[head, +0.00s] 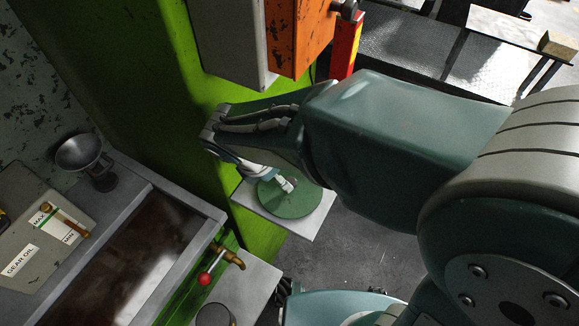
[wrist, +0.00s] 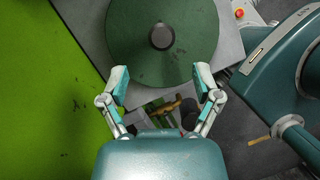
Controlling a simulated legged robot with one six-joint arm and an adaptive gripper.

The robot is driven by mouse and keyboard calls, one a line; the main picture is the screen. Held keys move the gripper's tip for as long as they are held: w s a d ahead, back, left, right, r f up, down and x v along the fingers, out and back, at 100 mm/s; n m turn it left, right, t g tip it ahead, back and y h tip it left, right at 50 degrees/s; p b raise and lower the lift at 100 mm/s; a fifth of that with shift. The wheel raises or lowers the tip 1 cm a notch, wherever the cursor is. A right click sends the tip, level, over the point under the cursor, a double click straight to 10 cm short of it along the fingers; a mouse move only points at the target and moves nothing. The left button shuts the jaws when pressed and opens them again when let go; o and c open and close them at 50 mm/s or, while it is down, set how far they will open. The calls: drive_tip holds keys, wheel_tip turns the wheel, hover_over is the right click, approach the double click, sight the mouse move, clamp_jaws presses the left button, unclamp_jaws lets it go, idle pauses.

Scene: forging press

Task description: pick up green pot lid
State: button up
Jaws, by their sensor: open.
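The green pot lid (head: 298,201) is a round, flat disc lying on a small light grey shelf (head: 309,231) beside the green machine wall. In the wrist view the lid (wrist: 128,38) fills the upper middle, with a dark round knob (wrist: 162,36) at its centre. My gripper (wrist: 161,76) is open and empty, its two fingers spread below the knob in the picture, near the lid's lower edge. In the head view my gripper (head: 284,186) shows over the lid and hides part of it. I cannot tell its height above the lid.
A tray (head: 207,207) of dark liquid, a grey funnel (head: 80,154) and a gear oil container (head: 32,245) stand at the left. A brass tap with a red knob (head: 204,279) is below. An orange box (head: 301,35) hangs above. The green wall (wrist: 40,90) is close.

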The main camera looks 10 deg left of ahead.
sight(290, 181)
drive_tip(key=shift+w+d+f, duration=0.1)
drive_tip(key=shift+d+f, duration=0.15)
drive_tip(key=shift+d, duration=0.05)
drive_tip(key=x, duration=0.4)
drive_tip(key=shift+w+d+f, duration=0.15)
drive_tip(key=shift+w+d, duration=0.15)
drive_tip(key=shift+f, duration=0.2)
drive_tip(key=shift+a, duration=0.3)
drive_tip(key=shift+d, duration=0.3)
clamp_jaws()
